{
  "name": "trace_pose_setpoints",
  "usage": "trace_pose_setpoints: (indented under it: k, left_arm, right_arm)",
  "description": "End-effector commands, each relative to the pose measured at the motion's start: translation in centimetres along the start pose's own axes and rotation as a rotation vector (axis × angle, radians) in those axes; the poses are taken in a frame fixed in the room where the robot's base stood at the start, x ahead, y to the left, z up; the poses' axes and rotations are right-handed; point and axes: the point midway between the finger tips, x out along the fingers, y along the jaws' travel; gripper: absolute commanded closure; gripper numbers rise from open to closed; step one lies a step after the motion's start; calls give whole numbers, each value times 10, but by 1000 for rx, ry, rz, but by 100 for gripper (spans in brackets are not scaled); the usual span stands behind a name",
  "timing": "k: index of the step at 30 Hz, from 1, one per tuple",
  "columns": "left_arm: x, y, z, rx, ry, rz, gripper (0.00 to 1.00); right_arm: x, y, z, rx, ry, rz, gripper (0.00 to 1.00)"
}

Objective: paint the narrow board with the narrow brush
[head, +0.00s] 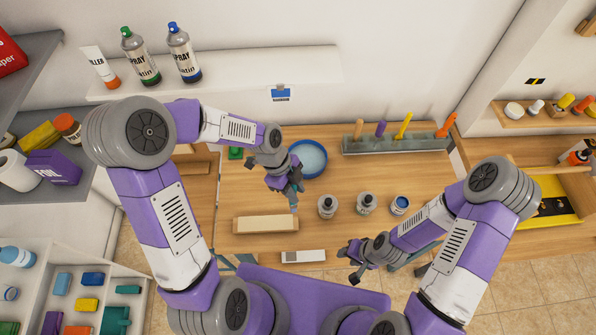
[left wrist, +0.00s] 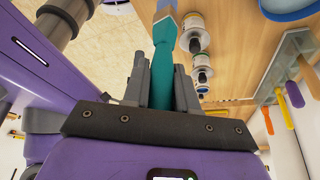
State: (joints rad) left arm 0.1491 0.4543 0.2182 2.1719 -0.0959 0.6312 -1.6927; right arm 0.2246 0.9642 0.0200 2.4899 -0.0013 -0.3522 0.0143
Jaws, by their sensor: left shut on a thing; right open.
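My left gripper (head: 286,186) is shut on a brush with a teal handle (left wrist: 162,70). The brush points down over the table, and its lighter end shows at the top of the left wrist view. Two board-like pieces lie at the table's front: a longer plain wooden one (head: 265,224) and a shorter whitish one with a dark mark (head: 303,257). I cannot tell for sure which is the narrow board. The brush tip is right of and above the longer one in the head view; contact is not clear. My right gripper (head: 350,260) is open and empty near the front edge.
A grey rack (head: 398,145) at the back holds several coloured handles. The table's right middle is clear.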

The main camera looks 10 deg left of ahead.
Motion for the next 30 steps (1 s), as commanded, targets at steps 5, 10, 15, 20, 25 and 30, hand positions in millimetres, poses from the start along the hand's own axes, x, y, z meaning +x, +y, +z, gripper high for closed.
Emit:
trace_pose_setpoints:
  k: [5, 10, 15, 20, 25, 30]
  left_arm:
    - [8, 0, 3, 9, 0, 5, 100]
    - [22, 1, 9, 8, 0, 5, 100]
    - [39, 1, 16, 7, 0, 5, 100]
    - [51, 0, 21, 7, 0, 4, 100]
    - [54, 0, 22, 7, 0, 4, 100]
    - [54, 0, 22, 7, 0, 3, 100]
  right_arm:
    - [6, 2, 1, 1, -2, 0, 57]
    - [16, 6, 0, 1, -2, 0, 57]
    - [28, 11, -1, 1, -2, 0, 57]
    - [37, 14, -1, 1, -1, 0, 57]
    - [39, 15, -1, 0, -1, 0, 57]
    - [38, 14, -1, 0, -1, 0, 57]
